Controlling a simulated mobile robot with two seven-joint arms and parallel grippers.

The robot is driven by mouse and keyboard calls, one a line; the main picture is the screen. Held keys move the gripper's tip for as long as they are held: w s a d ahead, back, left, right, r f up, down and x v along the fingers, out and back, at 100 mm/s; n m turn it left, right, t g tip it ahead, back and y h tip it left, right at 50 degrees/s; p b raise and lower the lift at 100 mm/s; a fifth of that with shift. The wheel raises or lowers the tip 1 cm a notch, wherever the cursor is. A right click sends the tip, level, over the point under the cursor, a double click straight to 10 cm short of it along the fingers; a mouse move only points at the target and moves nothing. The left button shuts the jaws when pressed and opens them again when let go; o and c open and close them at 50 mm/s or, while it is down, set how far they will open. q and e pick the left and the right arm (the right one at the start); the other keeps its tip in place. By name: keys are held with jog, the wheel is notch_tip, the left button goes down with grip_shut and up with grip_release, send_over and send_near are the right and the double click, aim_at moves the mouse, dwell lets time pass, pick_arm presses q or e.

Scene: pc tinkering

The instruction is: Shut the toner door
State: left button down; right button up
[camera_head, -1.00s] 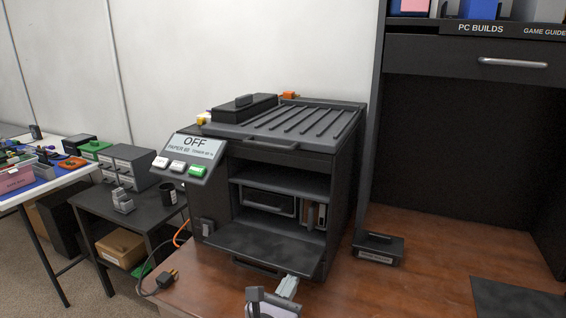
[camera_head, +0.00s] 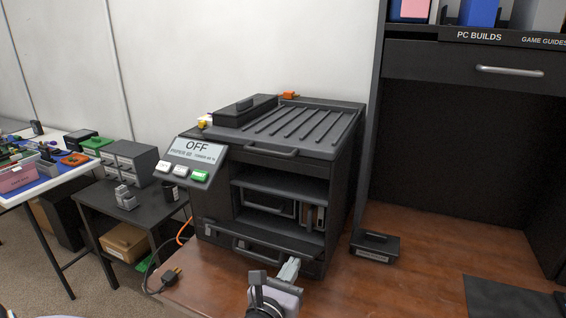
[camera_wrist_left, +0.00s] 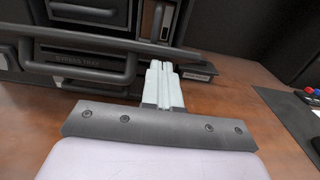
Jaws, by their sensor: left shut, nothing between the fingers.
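The printer (camera_head: 290,125) is dark grey and stands on the brown desk. Its toner door (camera_head: 262,237) is hinged low on the front and is partly raised, so the compartment (camera_head: 285,205) above it is open to view. In the left wrist view the door's edge (camera_wrist_left: 110,40) runs across the top as a dark bar. My left gripper (camera_head: 293,262) is shut and empty, at the right part of the door's outer side. Its pale fingers (camera_wrist_left: 161,68) reach up to the door's edge in the wrist view; I cannot tell if they touch. My right gripper is out of view.
A handle labelled bypass tray (camera_wrist_left: 85,70) sits below the door. A small black box (camera_head: 376,246) lies on the desk (camera_head: 420,250) right of the printer. A black plug (camera_head: 170,277) lies at the desk's left edge.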

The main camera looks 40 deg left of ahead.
aim_at(296, 251)
pick_arm(q)
jog(key=shift+w+a+r+p, duration=0.15)
jog(key=shift+w+r+p, duration=0.45)
jog(key=shift+r+p, duration=0.25)
jog(key=shift+w+a+r+p, duration=0.1)
jog(key=shift+w+r+p, duration=0.45)
jog(key=shift+r+p, duration=0.3)
jog(key=shift+w+a+r, duration=0.15)
jog(key=shift+w+r, duration=0.2)
jog(key=shift+w, duration=0.25)
jog(key=shift+w+a+r, duration=0.15)
jog(key=shift+w+r, duration=0.2)
jog(key=shift+w, duration=0.3)
jog(key=shift+w+a+r, duration=0.15)
jog(key=shift+w+r, duration=0.2)
jog(key=shift+w, duration=0.25)
jog(key=shift+x, duration=1.2)
jog(key=shift+w+r, duration=0.2)
jog(key=shift+w, duration=0.1)
jog(key=shift+s, duration=0.1)
jog(key=v, duration=0.8)
jog(key=shift+a, duration=0.1)
